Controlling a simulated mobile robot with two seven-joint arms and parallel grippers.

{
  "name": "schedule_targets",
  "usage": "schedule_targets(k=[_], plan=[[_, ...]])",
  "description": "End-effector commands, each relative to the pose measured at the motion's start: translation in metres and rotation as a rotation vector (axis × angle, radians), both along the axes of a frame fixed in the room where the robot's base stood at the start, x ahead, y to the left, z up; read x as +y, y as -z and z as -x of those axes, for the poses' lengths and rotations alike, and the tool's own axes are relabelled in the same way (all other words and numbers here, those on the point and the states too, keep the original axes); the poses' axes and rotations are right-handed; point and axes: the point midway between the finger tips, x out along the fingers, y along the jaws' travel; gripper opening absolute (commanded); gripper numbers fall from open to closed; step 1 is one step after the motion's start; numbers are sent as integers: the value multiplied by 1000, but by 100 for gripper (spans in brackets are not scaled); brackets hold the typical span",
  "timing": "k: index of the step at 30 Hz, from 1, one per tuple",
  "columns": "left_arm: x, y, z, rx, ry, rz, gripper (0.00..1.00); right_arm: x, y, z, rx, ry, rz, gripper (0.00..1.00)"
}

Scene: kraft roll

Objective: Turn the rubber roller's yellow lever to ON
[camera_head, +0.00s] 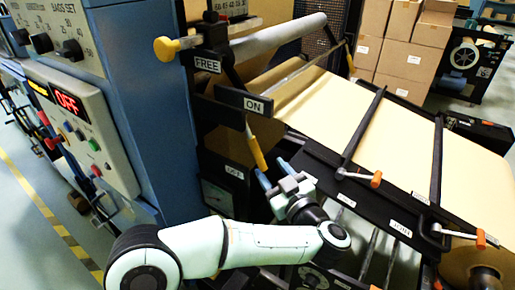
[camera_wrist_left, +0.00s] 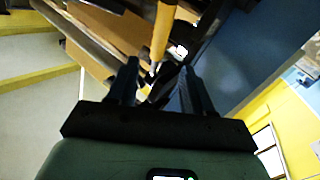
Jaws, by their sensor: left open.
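A second yellow knob (camera_head: 166,48) sticks out left, above the FREE plate (camera_head: 207,64). The grey rubber roller (camera_head: 282,38) lies behind them. My left gripper (camera_head: 275,174) is open and empty, just below the handle's lower end. In the left wrist view the yellow handle (camera_wrist_left: 163,32) shows beyond the open fingers (camera_wrist_left: 158,72), its end roughly in line with the gap. I see no clear contact. My right gripper is out of view.
A blue machine cabinet (camera_head: 160,120) with a control panel reading OFF (camera_head: 67,101) stands left. Brown paper (camera_head: 335,105) runs right under dark bars with orange-tipped cranks (camera_head: 376,179). Cardboard boxes (camera_head: 405,60) are stacked behind. Striped floor lies at left.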

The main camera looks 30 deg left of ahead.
Motion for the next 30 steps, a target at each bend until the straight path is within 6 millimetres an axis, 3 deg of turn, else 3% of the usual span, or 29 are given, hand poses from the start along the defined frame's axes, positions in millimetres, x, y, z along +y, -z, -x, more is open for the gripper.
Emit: schedule_targets(k=[6, 12, 18, 28, 30], plan=[[41, 0, -28, 0, -6, 0, 51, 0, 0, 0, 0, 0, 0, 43], [69, 0, -49, 0, -3, 1, 51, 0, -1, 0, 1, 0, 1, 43], [83, 0, -60, -1, 1, 0, 51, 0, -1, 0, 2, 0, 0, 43], [85, 0, -61, 0, 1, 0, 51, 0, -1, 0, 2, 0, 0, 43], [85, 0, -61, 0, 1, 0, 28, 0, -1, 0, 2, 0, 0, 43]])
